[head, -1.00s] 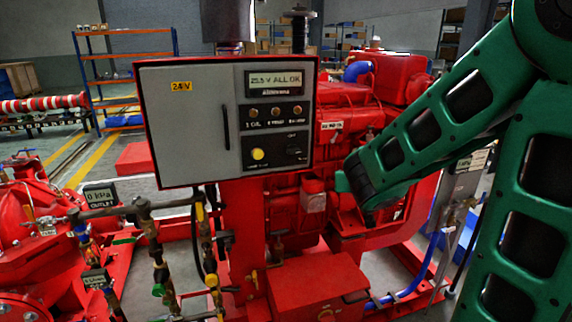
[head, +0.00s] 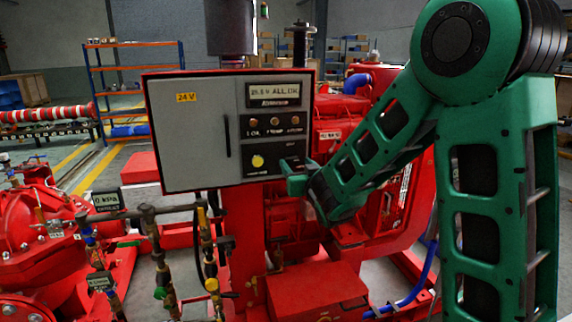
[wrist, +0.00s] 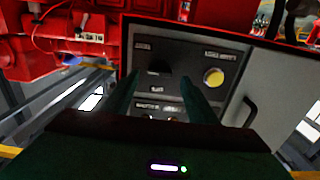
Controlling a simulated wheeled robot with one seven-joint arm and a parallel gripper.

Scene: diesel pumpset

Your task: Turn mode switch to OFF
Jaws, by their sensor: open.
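The grey control box (head: 200,135) faces me in the head view, with a dark instrument panel on its right side. The mode switch is a dark knob (wrist: 160,61) on that panel, seen in the wrist view with small labels around it, too blurred to read. Its pointing direction is unclear. My gripper (head: 288,172) is at the panel's lower right in the head view and partly covers the switch area. In the wrist view its two fingers (wrist: 158,78) are apart, one on each side of the knob's area. Contact with the knob cannot be told.
A yellow button (head: 258,161) sits left of the switch in the head view. The box has a long door handle (head: 227,136). Red engine parts and pipes (head: 206,250) surround the box.

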